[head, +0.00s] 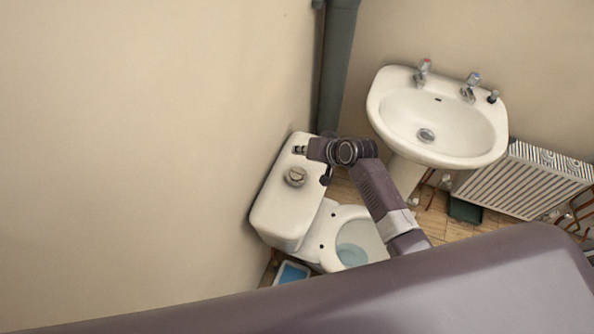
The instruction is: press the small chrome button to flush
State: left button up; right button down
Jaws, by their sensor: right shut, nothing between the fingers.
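The white toilet cistern (275,212) stands against the wall, left of the middle of the head view. A round chrome button (296,177) sits on its lid. My right gripper (301,150) is shut and empty over the far end of the lid. Its tips point left, and in the picture they are a little above the button, apart from it. I cannot tell how high the gripper is over the lid. My left gripper is not in view.
The toilet bowl (352,240) is partly hidden by my right arm. A white sink (440,122) and a radiator (520,182) are to the right. A grey pipe (335,70) rises behind the cistern. A blue-rimmed tray (291,272) lies on the floor.

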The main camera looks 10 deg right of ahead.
jog(key=b, duration=0.6)
send_over(300, 172)
notch_tip(300, 172, down, 7)
jog(key=shift+r, duration=0.1)
jog(key=shift+f+b, duration=0.55)
jog(key=shift+f, duration=0.1)
jog(key=shift+f, duration=0.1)
dwell(0.3)
jog(key=shift+f, duration=0.3)
